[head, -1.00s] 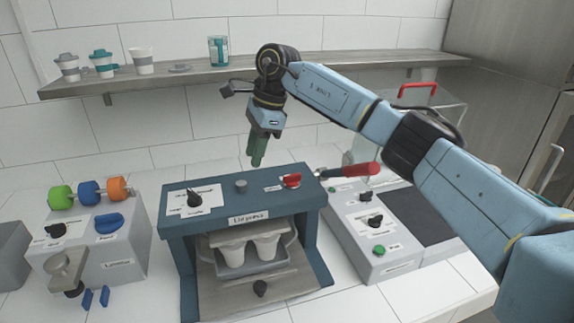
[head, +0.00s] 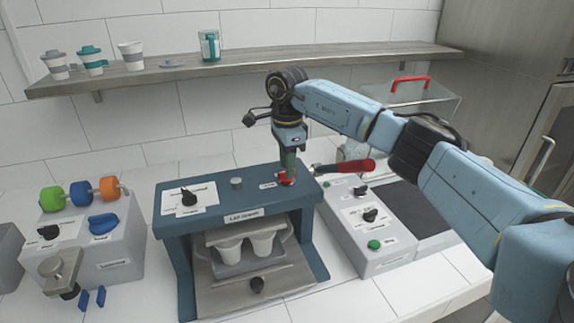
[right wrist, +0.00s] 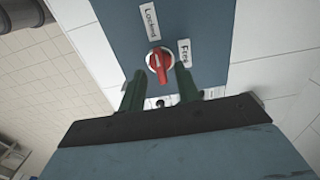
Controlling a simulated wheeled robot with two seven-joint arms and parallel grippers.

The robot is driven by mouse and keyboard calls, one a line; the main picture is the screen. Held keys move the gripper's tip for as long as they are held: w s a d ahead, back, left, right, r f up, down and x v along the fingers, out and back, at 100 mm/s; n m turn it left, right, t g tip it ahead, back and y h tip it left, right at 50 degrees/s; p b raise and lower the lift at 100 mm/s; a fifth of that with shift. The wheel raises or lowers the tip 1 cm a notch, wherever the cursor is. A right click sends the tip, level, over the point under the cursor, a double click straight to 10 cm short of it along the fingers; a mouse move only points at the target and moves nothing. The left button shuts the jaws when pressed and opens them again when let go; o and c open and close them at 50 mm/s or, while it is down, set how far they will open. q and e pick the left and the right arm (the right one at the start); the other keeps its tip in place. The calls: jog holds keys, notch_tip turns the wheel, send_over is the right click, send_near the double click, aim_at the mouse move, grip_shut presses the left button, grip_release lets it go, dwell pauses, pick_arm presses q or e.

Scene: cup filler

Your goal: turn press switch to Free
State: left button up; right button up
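The press switch (head: 286,180) is a small red knob on the right part of the blue press's (head: 228,184) top. In the right wrist view the red knob (right wrist: 160,64) sits between a "Locked" label and a "Free" label. I cannot tell for sure which label it points to. My right gripper (head: 288,168) points down over the knob, its dark green fingers partly hiding it. In the right wrist view the fingers of my right gripper (right wrist: 160,84) are apart, one on each side of the knob, with nothing gripped. My left gripper is not in view.
A red-handled lever (head: 348,167) lies right beside the switch. Two white cups (head: 262,243) stand inside the press. A grey control box (head: 368,232) stands to the right.

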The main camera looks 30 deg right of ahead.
jog(key=shift+f, duration=0.75)
grip_shut()
